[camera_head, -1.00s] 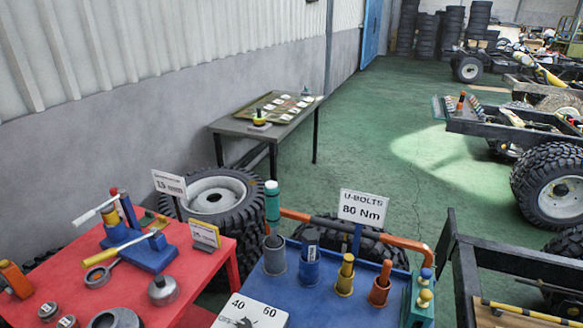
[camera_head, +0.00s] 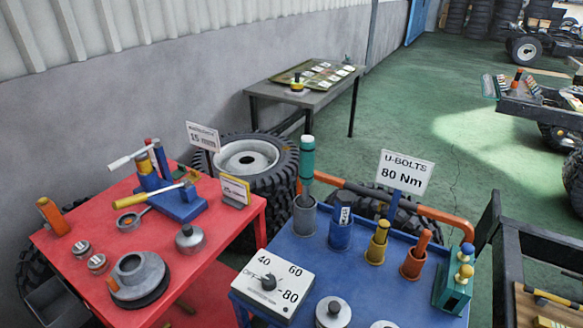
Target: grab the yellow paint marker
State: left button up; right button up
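On the blue table (camera_head: 277,244), a yellow cylinder that looks like the yellow paint marker (camera_head: 382,229) stands upright in a short yellow cup (camera_head: 375,254). Its lower part is hidden in the cup. An orange cup (camera_head: 412,266) with an orange stick stands just to its right. A blue cup (camera_head: 340,236) with a dark item stands to its left. A grey cup (camera_head: 304,218) holding a green cylinder (camera_head: 307,158) is further left. Neither of my grippers is in view.
A dial box (camera_head: 272,284) and round metal pots (camera_head: 333,313) are at the blue table's front. A "U-BOLTS 80 Nm" sign (camera_head: 405,172) and an orange-and-black bar (camera_head: 375,194) rise behind the cups. A cluttered red table (camera_head: 218,256) stands left.

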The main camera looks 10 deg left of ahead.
aim_at(384, 228)
jog(key=k+l+z, duration=0.1)
jog(key=l+z, duration=0.35)
jog(key=l, duration=0.35)
jog(key=l+z, duration=0.45)
jog(key=l, duration=0.35)
